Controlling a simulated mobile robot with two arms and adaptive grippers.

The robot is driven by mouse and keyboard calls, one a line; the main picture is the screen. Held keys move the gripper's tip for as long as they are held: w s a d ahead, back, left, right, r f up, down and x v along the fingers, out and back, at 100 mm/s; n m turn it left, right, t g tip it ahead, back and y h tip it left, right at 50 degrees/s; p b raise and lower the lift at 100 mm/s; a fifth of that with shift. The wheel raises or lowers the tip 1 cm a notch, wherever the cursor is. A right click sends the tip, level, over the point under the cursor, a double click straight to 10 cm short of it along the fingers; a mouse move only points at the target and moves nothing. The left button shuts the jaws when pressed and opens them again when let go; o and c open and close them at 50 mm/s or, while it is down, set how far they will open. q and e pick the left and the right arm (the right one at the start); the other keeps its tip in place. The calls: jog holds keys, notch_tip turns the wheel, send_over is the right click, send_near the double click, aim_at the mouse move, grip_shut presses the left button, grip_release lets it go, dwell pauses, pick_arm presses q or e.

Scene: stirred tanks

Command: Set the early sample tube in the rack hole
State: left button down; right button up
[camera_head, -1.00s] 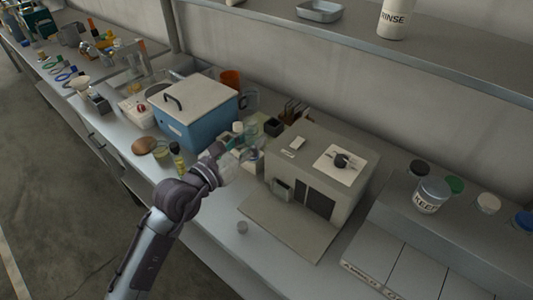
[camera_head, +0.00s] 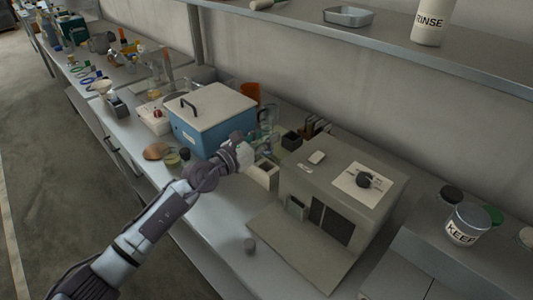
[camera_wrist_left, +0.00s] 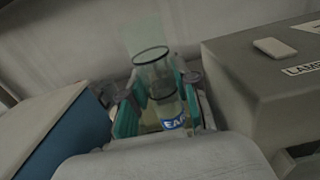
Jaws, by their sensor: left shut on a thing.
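The early sample tube (camera_wrist_left: 160,72) is a clear glass tube with a dark rim and a blue label showing "EA". In the left wrist view it stands nearly upright between the teal finger pads of my left gripper (camera_wrist_left: 152,92), which is shut on it. In the head view my left gripper (camera_head: 246,152) is just right of the blue box, over the back of the bench, and its hand hides the tube. I cannot make out the rack or its hole for certain. My right gripper is not in view.
The blue box (camera_head: 200,138) with a pale handled lid stands left of my gripper.

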aim_at(263, 152)
pick_arm(q)
notch_tip(263, 152, down, 4)
jog(key=shift+r+b, duration=0.2)
jog(key=shift+b, duration=0.65)
jog(key=shift+r, duration=0.1)
jog(key=shift+f+b, duration=0.5)
jog(key=shift+f, duration=0.2)
jog(key=c, duration=1.2)
grip_release()
jog(key=shift+o, duration=0.2)
jog(key=shift+r, duration=0.1)
jog(key=shift+r, duration=0.1)
